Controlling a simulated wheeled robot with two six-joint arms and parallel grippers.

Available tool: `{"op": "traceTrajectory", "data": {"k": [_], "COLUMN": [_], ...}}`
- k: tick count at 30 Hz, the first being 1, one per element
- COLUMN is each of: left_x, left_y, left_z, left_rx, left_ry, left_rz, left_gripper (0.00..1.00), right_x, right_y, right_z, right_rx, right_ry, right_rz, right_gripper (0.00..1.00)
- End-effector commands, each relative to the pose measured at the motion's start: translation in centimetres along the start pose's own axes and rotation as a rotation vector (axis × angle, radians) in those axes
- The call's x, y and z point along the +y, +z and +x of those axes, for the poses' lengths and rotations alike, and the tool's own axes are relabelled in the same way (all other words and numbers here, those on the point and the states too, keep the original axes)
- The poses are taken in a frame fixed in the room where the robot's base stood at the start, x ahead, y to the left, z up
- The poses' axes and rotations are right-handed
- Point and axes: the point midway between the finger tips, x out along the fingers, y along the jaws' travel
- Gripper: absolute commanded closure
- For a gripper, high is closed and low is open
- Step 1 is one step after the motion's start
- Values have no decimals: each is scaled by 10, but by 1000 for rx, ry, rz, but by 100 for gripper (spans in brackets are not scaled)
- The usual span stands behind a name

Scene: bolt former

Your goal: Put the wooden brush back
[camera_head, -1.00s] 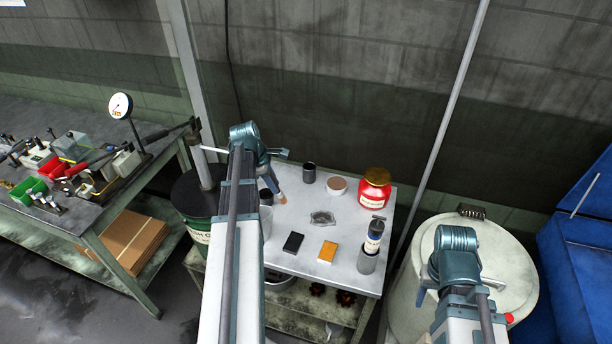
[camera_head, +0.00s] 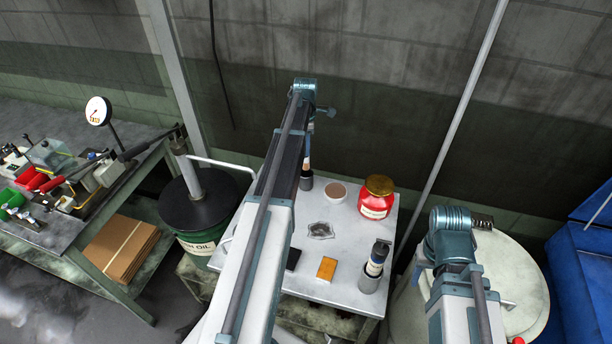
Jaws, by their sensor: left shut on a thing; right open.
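My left gripper (camera_head: 309,142) is shut on the wooden brush (camera_head: 307,164); my own arm hides most of the fingers. The brush hangs roughly upright, its lower end at the mouth of a small dark cup (camera_head: 306,184) near the back of the grey side table (camera_head: 340,287). I cannot tell whether the brush is inside the cup or just above or behind its rim. My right gripper (camera_head: 419,272) is open and empty over the pale drum at the right; its fingers are barely visible.
Close to the cup are a round tub (camera_head: 336,194) and a red jar (camera_head: 376,198). A yellow block (camera_head: 327,268), a dark block (camera_head: 293,258) and a bottle in a grey holder (camera_head: 374,266) stand nearer. An oil drum (camera_head: 196,202) is left; the pale drum (camera_head: 515,280) is right.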

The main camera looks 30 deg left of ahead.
Motion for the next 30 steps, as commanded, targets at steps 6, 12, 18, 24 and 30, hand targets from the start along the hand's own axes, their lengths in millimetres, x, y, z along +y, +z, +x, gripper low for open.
{"op": "traceTrajectory", "data": {"k": [6, 12, 18, 24, 30], "left_x": [0, 0, 0, 0, 0], "left_y": [0, -1, -1, -1, -1], "left_z": [38, 59, 59, 79, 97], "left_rx": [-1, -1, -1, -1, -1], "left_ry": [0, 1, 1, 1, 1], "left_rz": [0, 1, 1, 1, 1], "left_gripper": [100, 100, 100, 100, 100], "right_x": [-4, -6, -6, -8, -9], "right_y": [-2, -4, -4, -5, -6], "right_z": [38, 58, 58, 79, 96], "right_rx": [0, 0, 0, 0, 0], "right_ry": [0, 0, 0, 0, 0], "right_rz": [1, 2, 2, 2, 2], "right_gripper": [50, 50, 50, 50, 50]}}
